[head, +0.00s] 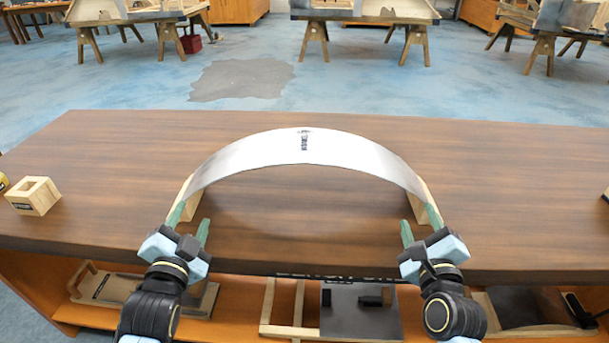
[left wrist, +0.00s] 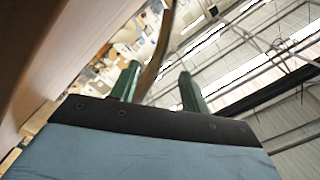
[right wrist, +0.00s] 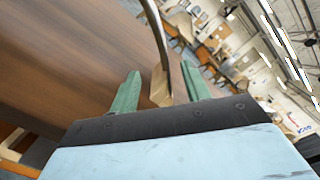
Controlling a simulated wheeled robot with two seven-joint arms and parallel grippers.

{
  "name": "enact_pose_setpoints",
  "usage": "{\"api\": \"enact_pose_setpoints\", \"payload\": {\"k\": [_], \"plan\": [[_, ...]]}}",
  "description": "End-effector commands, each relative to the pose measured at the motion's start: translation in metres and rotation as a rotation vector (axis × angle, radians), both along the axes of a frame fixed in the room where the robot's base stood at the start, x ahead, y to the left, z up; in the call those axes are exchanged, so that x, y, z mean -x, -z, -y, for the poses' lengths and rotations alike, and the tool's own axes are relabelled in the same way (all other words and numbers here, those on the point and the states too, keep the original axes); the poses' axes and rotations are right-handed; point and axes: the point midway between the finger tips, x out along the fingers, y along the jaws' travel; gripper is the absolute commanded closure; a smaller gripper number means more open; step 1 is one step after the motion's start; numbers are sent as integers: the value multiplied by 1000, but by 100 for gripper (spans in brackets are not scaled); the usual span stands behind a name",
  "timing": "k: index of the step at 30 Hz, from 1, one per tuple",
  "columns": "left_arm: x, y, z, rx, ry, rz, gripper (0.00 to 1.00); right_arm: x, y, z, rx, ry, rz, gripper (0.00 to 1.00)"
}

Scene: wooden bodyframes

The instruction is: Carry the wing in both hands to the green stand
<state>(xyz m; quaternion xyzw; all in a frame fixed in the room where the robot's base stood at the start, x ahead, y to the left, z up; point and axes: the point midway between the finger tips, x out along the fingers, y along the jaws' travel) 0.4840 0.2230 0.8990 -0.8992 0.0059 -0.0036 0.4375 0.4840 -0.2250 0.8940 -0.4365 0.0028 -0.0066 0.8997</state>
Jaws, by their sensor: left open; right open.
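The wing (head: 300,147) is a silver-white arched sheet with dark lettering and wooden ends, standing over the brown table. My left gripper (head: 190,222) is open at its left end, with green fingers spread. In the left wrist view the wing's thin curved edge (left wrist: 161,45) shows beyond and between the fingertips (left wrist: 158,84). My right gripper (head: 420,224) is open at its right end. In the right wrist view the wing's wooden end (right wrist: 160,88) lies between the fingers (right wrist: 158,85). I cannot tell whether any finger touches it. I see no green stand.
The wooden table (head: 520,180) is mostly clear around the wing. A small wooden block with a square hole (head: 34,196) sits at its left edge. Wooden parts lie on the shelf below (head: 235,305). Trestle workbenches (head: 365,12) stand at the back across open blue floor (head: 420,85).

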Motion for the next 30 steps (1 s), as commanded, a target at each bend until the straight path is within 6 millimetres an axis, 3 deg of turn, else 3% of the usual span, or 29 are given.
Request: {"api": "enact_pose_setpoints", "payload": {"k": [5,19,24,30], "plan": [[-19,0,0,0,0,1,54,-19,-1,0,1,-1,2,53],[-107,-1,2,1,1,1,54,-107,-1,2,3,0,1,53],[-125,0,2,1,0,0,54,-125,-1,2,2,-1,1,53],[-132,0,2,1,1,-1,54,-132,0,2,1,0,0,53]]}}
